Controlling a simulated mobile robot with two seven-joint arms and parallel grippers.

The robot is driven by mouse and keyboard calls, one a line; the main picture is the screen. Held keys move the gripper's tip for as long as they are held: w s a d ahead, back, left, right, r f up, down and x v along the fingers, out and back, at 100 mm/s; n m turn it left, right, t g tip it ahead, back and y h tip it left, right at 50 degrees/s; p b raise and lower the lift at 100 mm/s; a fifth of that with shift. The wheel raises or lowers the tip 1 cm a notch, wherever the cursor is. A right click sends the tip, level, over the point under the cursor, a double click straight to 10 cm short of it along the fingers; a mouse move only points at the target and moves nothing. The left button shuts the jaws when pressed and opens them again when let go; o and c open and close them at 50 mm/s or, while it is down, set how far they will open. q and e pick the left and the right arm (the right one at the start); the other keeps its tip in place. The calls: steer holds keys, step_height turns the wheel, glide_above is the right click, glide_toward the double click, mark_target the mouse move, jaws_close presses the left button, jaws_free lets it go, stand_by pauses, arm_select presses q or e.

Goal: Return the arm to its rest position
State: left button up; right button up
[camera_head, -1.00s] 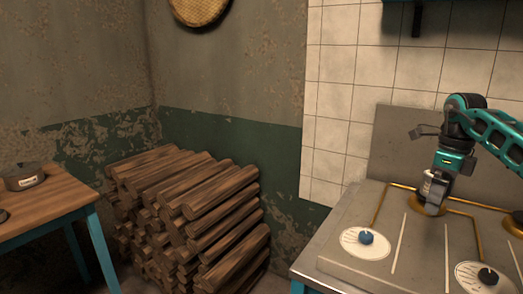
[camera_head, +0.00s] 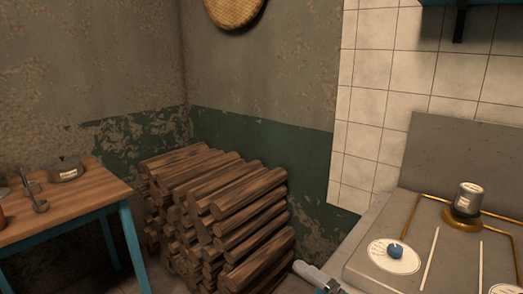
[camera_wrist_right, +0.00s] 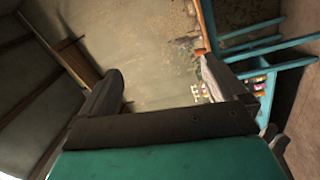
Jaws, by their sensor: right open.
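My right gripper (camera_wrist_right: 160,72) shows in the right wrist view with its two dark fingers wide apart and nothing between them. Its fingers point toward a pale wall or floor surface, with blue table legs beyond. In the head view, a small metal can (camera_head: 469,197) stands upright on the brass ring of the stove burner (camera_head: 461,219), clear of any gripper. My left gripper is not in view.
A stack of logs (camera_head: 250,192) lies against the wall. A wooden table (camera_head: 95,198) with a lidded pot (camera_head: 66,170) is at the left.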

steer(key=s+d+f+m+t+h, duration=0.2)
steer(key=s+d+f+m+h, duration=0.3)
steer(key=m, duration=0.9)
step_height(320, 180, down, 2)
steer(key=s+h, duration=0.1)
steer(key=h, duration=0.2)
steer(key=shift+d+f+t+h+p, duration=0.2)
steer(key=shift+d+t+h+p, duration=0.1)
steer(key=shift+d+h, duration=0.1)
steer(key=s+d+f+m+g+h, duration=0.1)
steer(key=s+f+m, duration=0.1)
steer(key=s, duration=0.2)
steer(key=s+d+f+m+g+h, duration=0.1)
steer(key=s+d+f+m+g, duration=0.1)
steer(key=s+f+m, duration=0.1)
steer(key=s+d+f+m+g+h, duration=0.1)
steer(key=s+f+m+h, duration=0.1)
steer(key=s, duration=0.3)
steer(key=shift+d+f+m+g, duration=0.2)
steer(key=shift+f+m+g, duration=0.1)
steer(key=shift+f+m, duration=0.35)
steer(key=shift+c, duration=0.3)
